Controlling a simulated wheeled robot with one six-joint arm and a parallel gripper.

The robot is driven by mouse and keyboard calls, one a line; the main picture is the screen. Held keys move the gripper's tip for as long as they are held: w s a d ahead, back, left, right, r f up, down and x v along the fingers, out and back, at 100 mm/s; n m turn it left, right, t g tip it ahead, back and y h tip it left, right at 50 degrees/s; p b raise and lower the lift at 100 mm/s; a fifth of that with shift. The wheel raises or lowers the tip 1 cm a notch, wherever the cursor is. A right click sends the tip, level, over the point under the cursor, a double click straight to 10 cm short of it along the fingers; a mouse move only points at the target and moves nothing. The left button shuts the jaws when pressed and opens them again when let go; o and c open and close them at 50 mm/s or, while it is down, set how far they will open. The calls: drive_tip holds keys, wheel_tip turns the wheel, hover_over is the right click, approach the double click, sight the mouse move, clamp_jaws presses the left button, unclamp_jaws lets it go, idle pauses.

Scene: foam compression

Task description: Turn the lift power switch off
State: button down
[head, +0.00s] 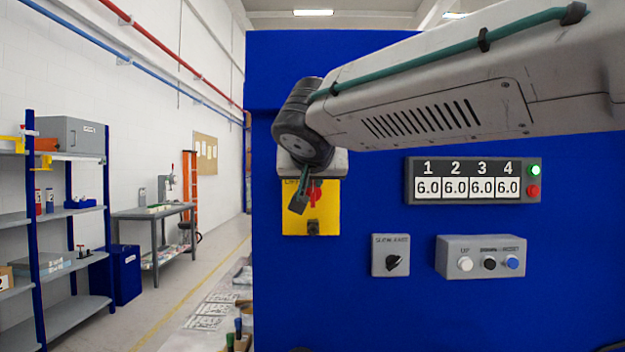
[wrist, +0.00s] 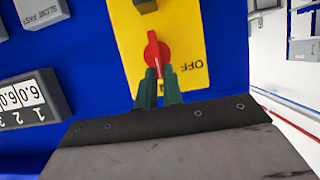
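The lift power switch is a red rotary knob (head: 314,192) on a yellow plate (head: 327,222) fixed to the blue panel. In the wrist view the knob (wrist: 153,52) stands along the picture's vertical, and the upside-down word OFF (wrist: 189,65) is to its right. My gripper (head: 298,203) is in front of the plate and partly covers its label. In the wrist view the two green fingers (wrist: 160,76) reach the knob's lower end with a narrow gap between them. They look open; whether they touch the knob is hidden.
A black part (head: 313,228) sits low on the yellow plate. To the right are a display (head: 466,181) reading 6.0 in each window, a slow/fast selector box (head: 391,255) and a button box (head: 482,257). Shelves (head: 60,215) and a workbench (head: 153,213) stand at the left.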

drive_tip(key=shift+a, duration=0.1)
drive_tip(key=a+n+h, duration=0.1)
drive_tip(key=n+h, duration=0.1)
drive_tip(key=n, duration=0.1)
drive_tip(key=a+f+n+t+h, duration=0.1)
drive_tip(key=n+h, duration=0.1)
drive_tip(key=n, duration=0.1)
drive_tip(key=f+n+h, duration=0.1)
drive_tip(key=n+h, duration=0.1)
drive_tip(key=n, duration=0.1)
drive_tip(key=shift+a+n, duration=0.4)
drive_tip(key=shift+f+n+t+h, duration=0.3)
drive_tip(key=shift+n+t, duration=0.15)
drive_tip(key=shift+n, duration=0.45)
drive_tip(key=shift+f+n+t+h, duration=0.25)
drive_tip(key=shift+n+t, duration=0.2)
drive_tip(key=shift+n, duration=0.45)
drive_tip(key=c, duration=1.5)
unclamp_jaws()
drive_tip(key=shift+a, duration=0.1)
